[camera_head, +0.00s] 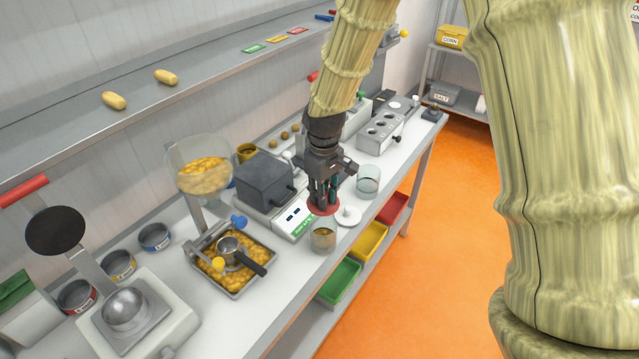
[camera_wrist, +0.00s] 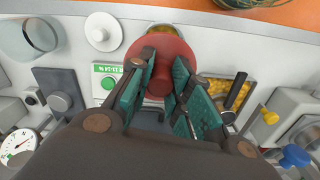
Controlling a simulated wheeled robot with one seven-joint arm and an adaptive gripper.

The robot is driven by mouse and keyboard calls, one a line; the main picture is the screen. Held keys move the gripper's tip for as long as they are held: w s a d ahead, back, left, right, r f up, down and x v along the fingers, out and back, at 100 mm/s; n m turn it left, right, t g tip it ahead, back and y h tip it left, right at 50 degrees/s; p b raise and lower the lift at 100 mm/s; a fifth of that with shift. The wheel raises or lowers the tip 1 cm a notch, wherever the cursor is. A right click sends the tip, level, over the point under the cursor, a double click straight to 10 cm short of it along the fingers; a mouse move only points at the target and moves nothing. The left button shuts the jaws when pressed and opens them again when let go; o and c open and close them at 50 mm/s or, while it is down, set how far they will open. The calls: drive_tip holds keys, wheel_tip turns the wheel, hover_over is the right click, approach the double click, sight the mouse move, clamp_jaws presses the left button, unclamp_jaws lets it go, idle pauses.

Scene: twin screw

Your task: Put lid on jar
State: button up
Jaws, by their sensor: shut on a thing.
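My gripper (camera_head: 324,198) is shut on the knob of a round red lid (camera_head: 333,210) and holds it flat side down above the worktop. The lid also shows in the wrist view (camera_wrist: 137,52) between the green finger pads (camera_wrist: 158,85). A small glass jar with yellowish contents (camera_head: 323,241) stands near the front edge of the worktop, just below the lid in the head view. In the wrist view its rim (camera_wrist: 160,29) shows partly behind the lid; the rest is hidden. The lid appears above the jar, but I cannot tell the gap.
A white knobbed lid (camera_head: 348,217) lies beside the jar, with an empty glass jar (camera_head: 368,182) behind it. A grey box machine (camera_head: 266,182) and a tray of yellow pieces (camera_head: 217,273) stand to the left. Coloured bins (camera_head: 340,284) sit below the front edge.

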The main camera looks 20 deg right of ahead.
drive_tip(key=shift+s+f+b, duration=0.1)
drive_tip(key=shift+s+b, duration=0.2)
drive_tip(key=shift+s, duration=0.3)
drive_tip(key=shift+f, duration=0.3)
drive_tip(key=f+b, duration=0.1)
drive_tip(key=w+f+b, duration=0.1)
drive_tip(key=shift+f, duration=0.3)
drive_tip(key=shift+s+f+b, duration=0.35)
drive_tip(key=shift+b, duration=0.05)
drive_tip(key=shift+f, duration=0.25)
drive_tip(key=shift+w+f, duration=0.2)
drive_tip(key=shift+f, duration=0.6)
drive_tip(key=shift+s, duration=0.1)
drive_tip(key=shift+r, duration=0.1)
drive_tip(key=shift+f+p, duration=0.2)
drive_tip(key=shift+p, duration=0.35)
idle(1.2)
